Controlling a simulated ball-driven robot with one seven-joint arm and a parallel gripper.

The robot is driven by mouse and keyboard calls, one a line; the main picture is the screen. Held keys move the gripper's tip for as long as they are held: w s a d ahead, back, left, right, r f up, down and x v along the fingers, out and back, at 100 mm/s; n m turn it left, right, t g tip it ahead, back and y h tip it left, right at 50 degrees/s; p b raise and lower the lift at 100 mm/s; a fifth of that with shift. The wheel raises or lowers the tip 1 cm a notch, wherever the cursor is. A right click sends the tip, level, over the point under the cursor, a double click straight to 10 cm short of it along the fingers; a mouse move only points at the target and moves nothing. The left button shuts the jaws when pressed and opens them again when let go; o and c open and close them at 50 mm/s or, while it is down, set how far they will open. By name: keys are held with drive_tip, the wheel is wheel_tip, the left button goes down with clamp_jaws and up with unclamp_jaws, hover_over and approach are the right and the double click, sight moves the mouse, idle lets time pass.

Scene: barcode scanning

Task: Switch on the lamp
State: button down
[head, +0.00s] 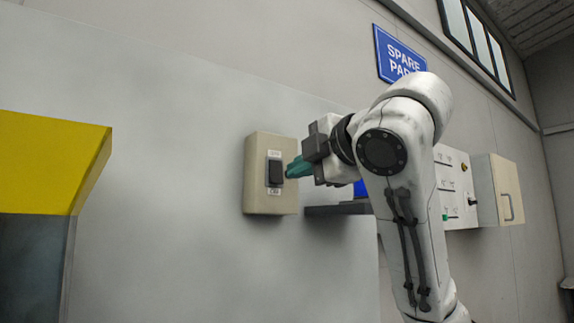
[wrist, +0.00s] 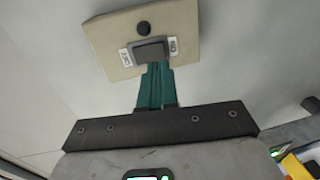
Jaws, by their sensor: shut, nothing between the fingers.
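A beige switch box (head: 258,200) is mounted on the grey wall in the head view, with a black rocker switch (head: 275,172) between two small labels. My gripper (head: 290,170) has teal fingers that are shut and empty, with their tips at or very near the right side of the rocker. In the wrist view the box (wrist: 110,45) is at the top, and the shut fingers (wrist: 158,68) reach to the edge of the dark rocker (wrist: 149,49). I cannot tell whether they touch it. No lamp can be made out.
A yellow-topped dark object (head: 50,160) stands at the left. Right of my arm are a white panel (head: 455,185) with small controls and a cream cabinet (head: 498,190). A dark ledge (head: 322,211) juts out below my gripper. A blue sign (head: 399,55) hangs above.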

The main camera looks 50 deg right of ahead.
sight(277, 179)
drive_tip(key=p+x, duration=0.1)
drive_tip(key=x, duration=0.3)
drive_tip(key=shift+w, duration=0.15)
drive_tip(key=shift+f, duration=0.1)
drive_tip(key=shift+w+f+b, duration=0.15)
drive_tip(key=shift+f+b, duration=0.2)
drive_tip(key=shift+b, duration=0.15)
drive_tip(key=shift+w+r+t+b, duration=0.1)
drive_tip(key=shift+t+b, duration=0.3)
drive_tip(key=shift+t, duration=0.1)
drive_tip(key=shift+r+p, duration=0.2)
drive_tip(key=shift+p, duration=0.1)
drive_tip(key=shift+f, duration=0.1)
